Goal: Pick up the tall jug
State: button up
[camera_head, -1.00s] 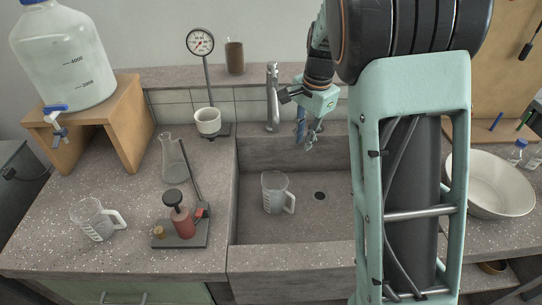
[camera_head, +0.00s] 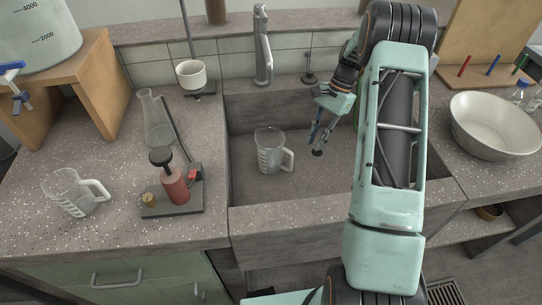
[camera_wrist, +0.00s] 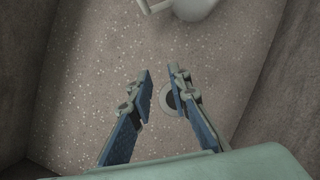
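One clear measuring jug (camera_head: 268,155) stands upright in the sink, its handle to the right. A second clear jug (camera_head: 68,196) stands on the left counter, its handle also to the right. I cannot tell for sure which is the tall one. My gripper (camera_head: 316,136) is above the sink, right of the sink jug and apart from it. In the wrist view my gripper (camera_wrist: 161,76) is open, with nothing between its fingers. Part of the sink jug (camera_wrist: 196,8) shows at the top edge there, its handle on the left.
The sink (camera_head: 250,188) has raised walls, with a tap (camera_head: 262,50) behind it. A flask (camera_head: 156,125), a stand with a red bottle (camera_head: 174,188) and a white cup (camera_head: 190,75) are on the left counter. A large bowl (camera_head: 490,128) sits on the right.

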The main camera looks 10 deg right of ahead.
aim_at(290, 170)
jog(key=s+a, duration=0.2)
jog(key=a, duration=0.1)
jog(key=s+a+f, duration=0.1)
jog(key=s+a, duration=0.1)
jog(key=a, duration=0.1)
jog(key=s+a+f+b, duration=0.1)
jog(key=s+a, duration=0.1)
jog(key=a, duration=0.1)
jog(key=shift+a+f, duration=0.1)
jog(key=shift+f, duration=0.3)
grip_shut()
